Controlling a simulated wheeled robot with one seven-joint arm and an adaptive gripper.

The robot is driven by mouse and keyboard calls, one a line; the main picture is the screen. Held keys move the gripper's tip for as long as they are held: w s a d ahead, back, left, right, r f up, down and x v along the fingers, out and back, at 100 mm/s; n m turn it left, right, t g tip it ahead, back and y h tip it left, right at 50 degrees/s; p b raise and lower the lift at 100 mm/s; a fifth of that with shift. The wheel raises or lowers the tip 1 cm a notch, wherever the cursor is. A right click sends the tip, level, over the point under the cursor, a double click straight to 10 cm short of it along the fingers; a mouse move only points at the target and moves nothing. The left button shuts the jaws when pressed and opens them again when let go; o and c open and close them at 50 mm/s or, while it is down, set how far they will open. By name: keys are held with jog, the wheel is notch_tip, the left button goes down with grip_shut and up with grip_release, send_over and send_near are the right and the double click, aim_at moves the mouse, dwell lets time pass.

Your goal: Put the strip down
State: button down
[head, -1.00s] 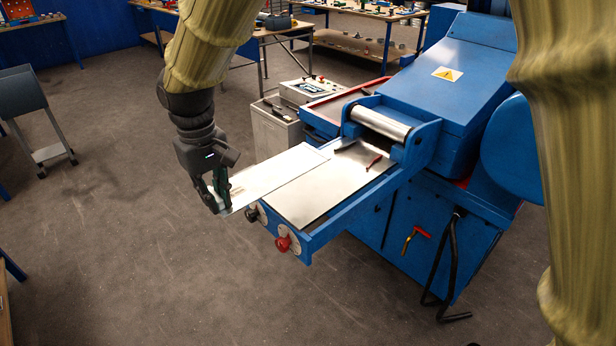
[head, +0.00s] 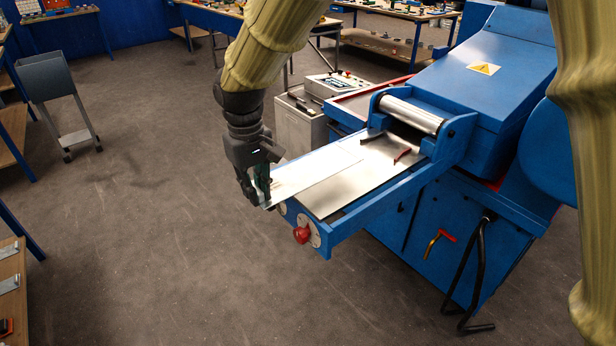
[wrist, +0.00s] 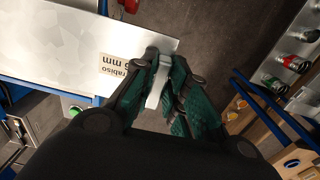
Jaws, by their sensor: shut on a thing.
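The strip (head: 308,174) is a flat, pale metal sheet. My gripper (head: 260,200) is shut on its near left end. The strip reaches along and partly over the left side of the blue machine's flat metal bed (head: 365,181); I cannot tell whether it touches the bed. In the wrist view, the strip (wrist: 65,50) extends left from my gripper (wrist: 160,85), with a printed label near the held end. The fingers pinch its edge.
The blue machine (head: 500,85) has a roller (head: 411,115) behind the bed and a red knob (head: 301,235) in front. A dark red tool (head: 402,156) lies on the bed. A grey cart (head: 50,80) stands far left. The floor (head: 170,250) left of the machine is clear.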

aim_at(299, 177)
jog(key=w+d+p, duration=0.1)
jog(key=w+d, duration=0.1)
jog(key=w+d+p, duration=0.1)
jog(key=w+d, duration=0.1)
jog(key=d, duration=0.1)
jog(key=w+d+f+p, duration=0.1)
jog(key=w+d, duration=0.1)
jog(key=d, duration=0.1)
jog(key=shift+w, duration=0.2)
jog(key=shift+w+d+r+p, duration=0.1)
jog(key=shift+w+d+p, duration=0.3)
jog(key=shift+d, duration=0.1)
notch_tip(299, 177, down, 3)
jog(key=shift+d+p, duration=0.1)
jog(key=shift+p, duration=0.8)
jog(key=shift+f, duration=0.4)
jog(key=c, duration=1.5)
grip_release()
jog(key=shift+f, duration=0.15)
jog(key=shift+o, duration=0.4)
